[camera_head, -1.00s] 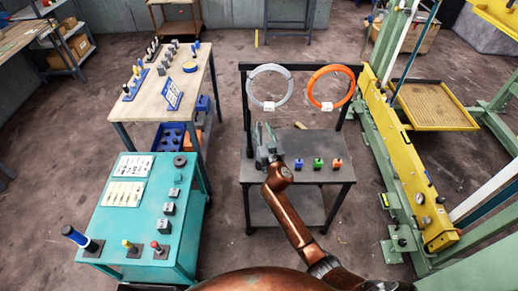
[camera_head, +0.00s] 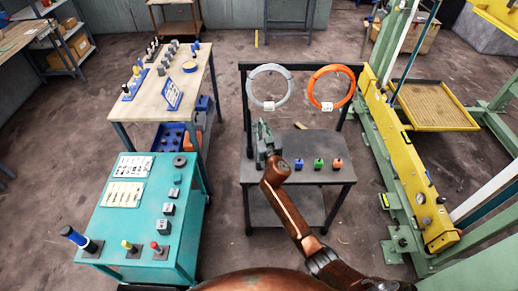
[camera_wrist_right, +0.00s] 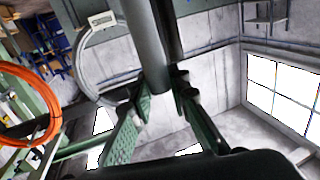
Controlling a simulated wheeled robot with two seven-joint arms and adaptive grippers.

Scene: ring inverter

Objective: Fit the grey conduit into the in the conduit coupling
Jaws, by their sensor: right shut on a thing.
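My right gripper (camera_head: 262,130) is over the left part of the dark table, just below the grey conduit ring. In the right wrist view its green-padded fingers (camera_wrist_right: 163,110) close around the lower end of a straight grey tube, which looks like the grey conduit (camera_wrist_right: 146,45). The head view does not show this tube clearly. A coiled grey ring (camera_head: 268,105) hangs on the rack with a white label, and its curve shows in the wrist view (camera_wrist_right: 84,60). I cannot clearly make out the conduit coupling. My left gripper is not in view.
An orange ring (camera_head: 330,103) hangs beside the grey one. Blue, green and orange small pieces (camera_head: 318,163) stand on the dark table (camera_head: 300,177). A dark rack post stands close behind the tube. A teal cabinet (camera_head: 110,225) and yellow beam (camera_head: 405,165) flank the table.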

